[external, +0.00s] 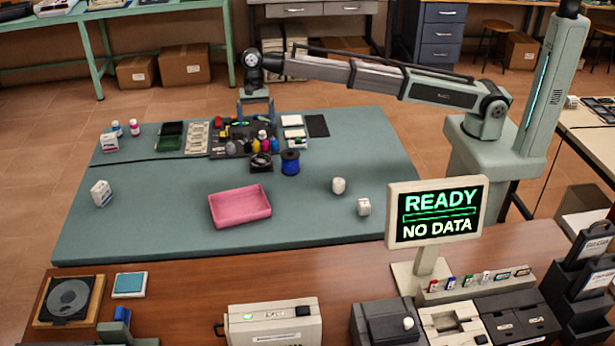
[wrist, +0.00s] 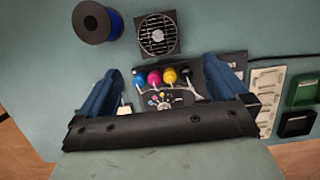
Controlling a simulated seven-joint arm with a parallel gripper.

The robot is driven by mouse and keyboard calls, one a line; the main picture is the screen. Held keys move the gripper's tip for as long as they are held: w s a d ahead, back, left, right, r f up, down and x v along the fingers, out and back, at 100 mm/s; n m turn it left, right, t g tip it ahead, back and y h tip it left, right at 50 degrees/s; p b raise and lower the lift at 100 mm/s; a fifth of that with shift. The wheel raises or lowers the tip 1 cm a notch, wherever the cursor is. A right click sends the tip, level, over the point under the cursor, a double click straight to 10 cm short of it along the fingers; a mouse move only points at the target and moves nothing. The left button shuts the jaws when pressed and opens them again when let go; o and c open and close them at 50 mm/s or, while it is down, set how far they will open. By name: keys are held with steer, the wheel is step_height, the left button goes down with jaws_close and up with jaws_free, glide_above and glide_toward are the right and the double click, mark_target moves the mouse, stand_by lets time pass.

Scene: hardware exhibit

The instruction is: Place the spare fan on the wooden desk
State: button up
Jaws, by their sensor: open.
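The spare fan (external: 261,162) is a small square black fan lying on the teal table, just in front of the dark parts tray. It shows in the wrist view (wrist: 158,36) beyond my fingertips, its round grille facing up. My gripper (external: 255,112) is open and empty, above the parts tray and behind the fan in the external view. Its two blue fingers (wrist: 168,80) stand wide apart in the wrist view, with coloured items on the tray visible between them. The wooden desk (external: 190,282) runs along the front of the external view.
A blue spool (external: 290,162) stands right beside the fan. The parts tray (external: 222,150) holds several small coloured items. A pink tray (external: 240,207) and small white items stand nearer the desk. The desk carries a display (external: 437,214) and several devices, with bare wood toward its left middle.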

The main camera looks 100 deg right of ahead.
glide_above(261, 160)
steer(key=d, duration=0.2)
steer(key=f, duration=0.8)
steer(key=shift+w+a, duration=0.1)
steer(key=shift+w, duration=0.15)
steer(key=shift+s+x, duration=0.2)
steer(key=shift+x, duration=2.5)
steer(key=shift+c, duration=0.3)
steer(key=c, duration=0.9)
